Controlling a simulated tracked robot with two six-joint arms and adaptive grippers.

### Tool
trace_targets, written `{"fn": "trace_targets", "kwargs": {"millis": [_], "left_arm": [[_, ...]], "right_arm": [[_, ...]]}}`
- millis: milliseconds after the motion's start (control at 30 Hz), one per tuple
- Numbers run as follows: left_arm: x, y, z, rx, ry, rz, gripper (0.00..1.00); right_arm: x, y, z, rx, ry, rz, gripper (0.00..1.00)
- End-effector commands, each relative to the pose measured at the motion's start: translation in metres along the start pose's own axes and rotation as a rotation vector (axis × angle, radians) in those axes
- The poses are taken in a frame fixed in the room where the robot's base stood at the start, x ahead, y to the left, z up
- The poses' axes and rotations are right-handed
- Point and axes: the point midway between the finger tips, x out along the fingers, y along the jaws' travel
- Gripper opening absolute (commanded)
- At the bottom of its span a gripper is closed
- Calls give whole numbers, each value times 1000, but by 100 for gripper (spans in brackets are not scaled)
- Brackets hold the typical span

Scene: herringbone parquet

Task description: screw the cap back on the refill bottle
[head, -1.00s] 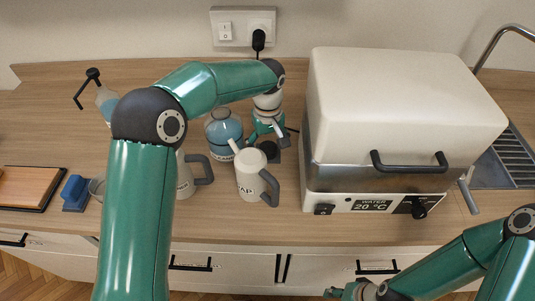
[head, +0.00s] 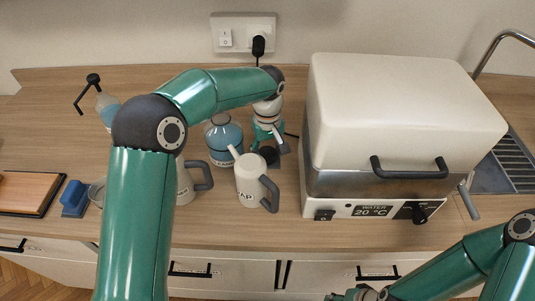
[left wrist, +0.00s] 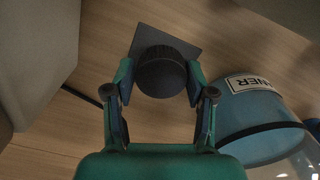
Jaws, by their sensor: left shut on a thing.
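The refill bottle (head: 224,138) stands on the counter, clear with blue liquid and a white label. It also shows at the right of the left wrist view (left wrist: 262,125), where the label ends in "NNER". My left gripper (head: 268,143) is just right of the bottle. In the left wrist view the left gripper (left wrist: 160,82) has its fingers shut on the sides of a dark round cap (left wrist: 160,74). The cap is over a dark square pad (left wrist: 180,42); I cannot tell whether it touches it. My right gripper (head: 352,294) is partly in view at the bottom edge, its jaws unclear.
A white pitcher (head: 250,178) stands in front of the bottle. Another pitcher (head: 185,183) is partly behind my left arm. A large water-bath box (head: 390,115) stands close on the right. A spray bottle (head: 107,108), blue block (head: 74,198) and wooden board (head: 28,192) are at left.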

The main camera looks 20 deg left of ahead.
Motion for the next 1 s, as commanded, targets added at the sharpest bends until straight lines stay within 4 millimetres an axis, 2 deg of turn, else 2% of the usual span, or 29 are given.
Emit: {"fn": "trace_targets", "kwargs": {"millis": [500, 867, 900, 1000], "left_arm": [[-44, 0, 0, 0, 1, 1, 18], [-47, 0, 0, 0, 1, 1, 18], [-47, 0, 0, 0, 1, 1, 50], [-47, 0, 0, 0, 1, 1, 33]], "right_arm": [[-32, -11, 0, 0, 0, 0, 46], [-33, -12, 0, 0, 0, 0, 46], [-33, -12, 0, 0, 0, 0, 46], [-33, -12, 0, 0, 0, 0, 46]]}}
